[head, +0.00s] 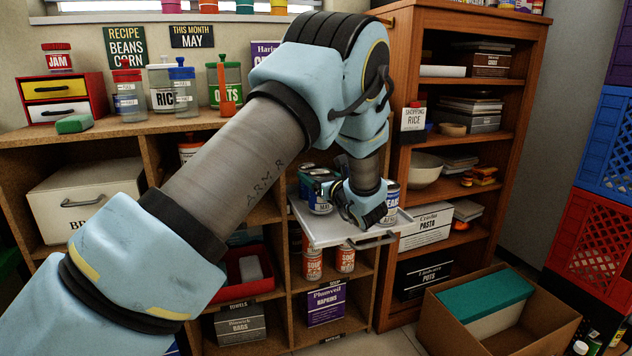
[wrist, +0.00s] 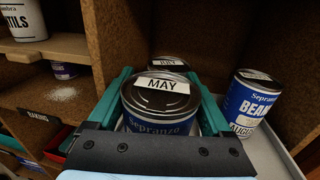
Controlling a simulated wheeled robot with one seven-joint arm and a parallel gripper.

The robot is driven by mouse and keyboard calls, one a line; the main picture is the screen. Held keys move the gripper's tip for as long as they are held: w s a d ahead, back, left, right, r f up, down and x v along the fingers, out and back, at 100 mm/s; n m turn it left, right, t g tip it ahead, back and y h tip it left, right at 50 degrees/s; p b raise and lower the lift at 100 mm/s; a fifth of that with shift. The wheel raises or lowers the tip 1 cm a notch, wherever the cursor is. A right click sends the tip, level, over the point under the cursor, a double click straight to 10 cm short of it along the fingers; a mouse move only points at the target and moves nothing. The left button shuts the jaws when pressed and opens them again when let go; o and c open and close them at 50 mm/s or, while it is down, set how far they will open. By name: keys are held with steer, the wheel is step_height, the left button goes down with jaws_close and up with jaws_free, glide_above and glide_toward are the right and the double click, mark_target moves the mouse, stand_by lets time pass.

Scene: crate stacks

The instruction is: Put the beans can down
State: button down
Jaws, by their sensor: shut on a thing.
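My gripper (head: 362,208) is over the white pull-out tray (head: 335,236) in the middle shelf bay. In the wrist view its teal fingers (wrist: 161,98) are shut on a blue can (wrist: 160,100) with a dark lid marked MAY and the name Sepranzo. The lower side of this can is hidden, so its contents label cannot be read. It is upright; I cannot tell whether it touches the tray. A beans can marked AUGUST (wrist: 252,102) stands to its right, and also shows in the head view (head: 392,202). A can marked JULY (wrist: 170,63) is just behind it.
The bay's side walls (wrist: 128,30) are close on the left and right. Soup cans (head: 312,264) stand below the tray. A bookcase (head: 465,150) is to the right, with an open cardboard box (head: 440,325) on the floor. Jars (head: 160,88) stand on the counter.

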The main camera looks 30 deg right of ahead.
steer(key=shift+f, duration=0.5)
steer(key=shift+f, duration=0.15)
jaws_free()
steer(key=shift+s, duration=0.15)
steer(key=s, duration=1.1)
steer(key=shift+s+d+p, duration=0.2)
steer(key=shift+s+p, duration=0.1)
steer(key=shift+s, duration=0.1)
